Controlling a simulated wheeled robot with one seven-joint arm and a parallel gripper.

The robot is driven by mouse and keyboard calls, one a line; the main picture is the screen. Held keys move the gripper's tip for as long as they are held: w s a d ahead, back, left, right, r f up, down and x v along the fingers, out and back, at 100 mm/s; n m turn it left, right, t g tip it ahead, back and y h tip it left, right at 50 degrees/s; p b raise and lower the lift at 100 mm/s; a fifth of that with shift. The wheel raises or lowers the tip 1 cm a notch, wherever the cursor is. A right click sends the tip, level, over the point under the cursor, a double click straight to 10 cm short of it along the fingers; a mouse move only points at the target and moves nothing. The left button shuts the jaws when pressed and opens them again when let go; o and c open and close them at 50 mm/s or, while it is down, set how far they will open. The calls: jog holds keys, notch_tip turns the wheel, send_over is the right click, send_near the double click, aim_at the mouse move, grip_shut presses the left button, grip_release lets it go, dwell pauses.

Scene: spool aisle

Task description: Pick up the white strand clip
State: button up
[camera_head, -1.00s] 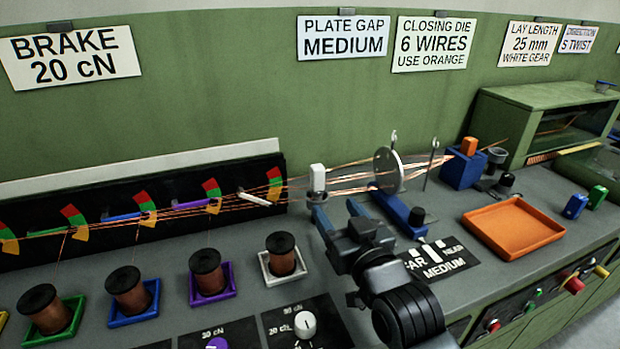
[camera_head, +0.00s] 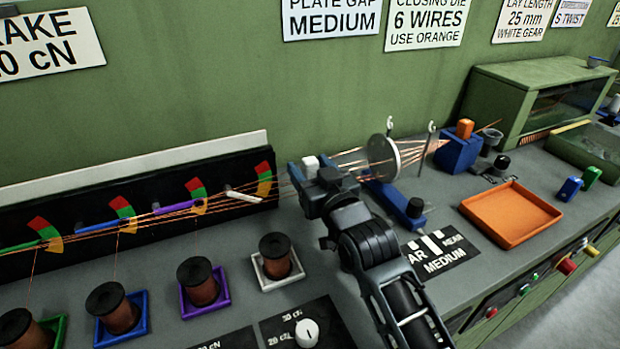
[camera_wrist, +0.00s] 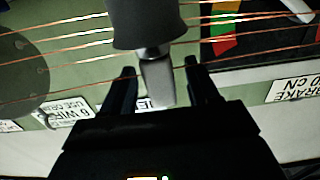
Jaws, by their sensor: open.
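The white strand clip (camera_head: 310,163) stands upright at the wire bundle, left of the round plate. In the upside-down wrist view it is the pale block (camera_wrist: 158,82), joined to a dark grey rounded holder (camera_wrist: 146,25). My gripper (camera_wrist: 160,70) is open, with one finger on each side of the pale block. I cannot tell whether either finger touches it. In the head view my gripper (camera_head: 318,185) is right at the clip and hides its lower part.
Copper wires (camera_head: 345,160) run close past the clip to the round plate (camera_head: 383,157). The brake board (camera_head: 130,215) and a spool in a white tray (camera_head: 276,256) are at left. A blue bracket (camera_head: 395,195) and orange tray (camera_head: 512,211) are at right.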

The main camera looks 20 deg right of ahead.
jog(key=shift+w, duration=1)
jog(key=c, duration=1.1)
jog(key=shift+r, duration=0.1)
jog(key=s+d+r, duration=0.1)
jog(key=d+r, duration=0.2)
jog(key=s+d+r+b, duration=0.1)
jog(key=s+d+r, duration=0.1)
jog(key=d+r, duration=0.2)
jog(key=s+d+r+b, duration=0.1)
jog(key=d+r, duration=0.2)
jog(key=r, duration=0.1)
jog(key=shift+s+d, duration=0.25)
jog(key=shift+d, duration=0.1)
